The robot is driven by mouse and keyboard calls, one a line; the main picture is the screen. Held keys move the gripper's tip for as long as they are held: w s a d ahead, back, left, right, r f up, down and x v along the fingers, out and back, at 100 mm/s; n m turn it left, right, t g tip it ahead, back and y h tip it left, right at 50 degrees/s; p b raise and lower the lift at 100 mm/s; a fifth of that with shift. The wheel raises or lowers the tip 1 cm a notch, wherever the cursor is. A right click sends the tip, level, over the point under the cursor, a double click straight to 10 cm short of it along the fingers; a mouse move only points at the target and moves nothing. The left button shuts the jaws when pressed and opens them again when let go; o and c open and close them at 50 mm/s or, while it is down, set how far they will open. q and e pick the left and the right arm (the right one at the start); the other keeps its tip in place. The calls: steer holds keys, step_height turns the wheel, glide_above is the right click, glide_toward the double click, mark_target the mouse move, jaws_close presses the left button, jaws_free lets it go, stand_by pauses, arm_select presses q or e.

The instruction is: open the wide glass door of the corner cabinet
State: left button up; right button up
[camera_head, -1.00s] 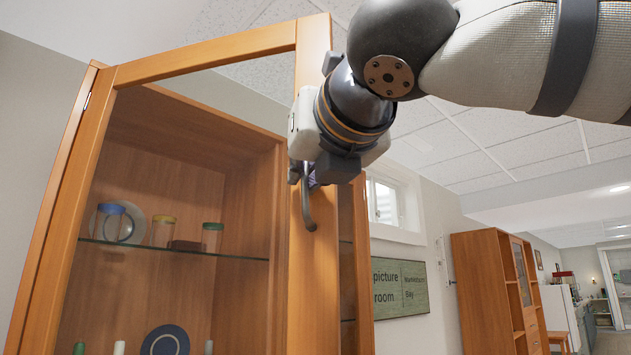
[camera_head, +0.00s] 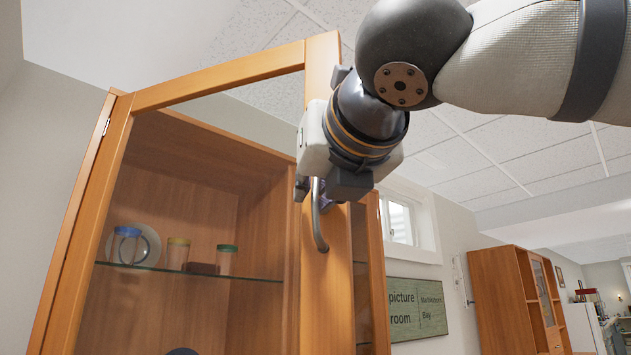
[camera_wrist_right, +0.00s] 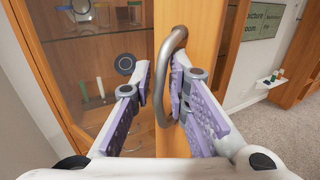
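The wide glass door (camera_head: 325,240) of the wooden corner cabinet (camera_head: 265,250) is hinged at the left. It stands ajar, its handle edge swung out from the cabinet front. Its curved metal handle (camera_head: 318,225) is on the right stile and also shows in the right wrist view (camera_wrist_right: 163,80). My right gripper (camera_head: 308,190) is at the handle. In the right wrist view its purple-padded fingers (camera_wrist_right: 162,95) are apart, one on each side of the handle bar, with a gap at the left finger. The bar is nearer the right finger. My left gripper is out of view.
Cups (camera_head: 178,253) and a plate stand on a glass shelf (camera_head: 190,273) inside the cabinet. A green sign (camera_head: 417,308) hangs on the wall to the right. Another wooden cabinet (camera_head: 505,300) stands farther right. Carpeted floor (camera_wrist_right: 250,130) shows clear at right in the wrist view.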

steer(key=r, duration=0.7)
steer(key=shift+w+d+r, duration=0.2)
steer(key=shift+r, duration=0.2)
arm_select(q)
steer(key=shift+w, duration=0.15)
arm_select(e)
steer(key=shift+s+a+r, duration=0.1)
steer(key=shift+a+r, duration=0.1)
steer(key=shift+r, duration=0.9)
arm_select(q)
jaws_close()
arm_select(e)
steer(key=shift+s, duration=0.3)
steer(key=shift+w, duration=0.1)
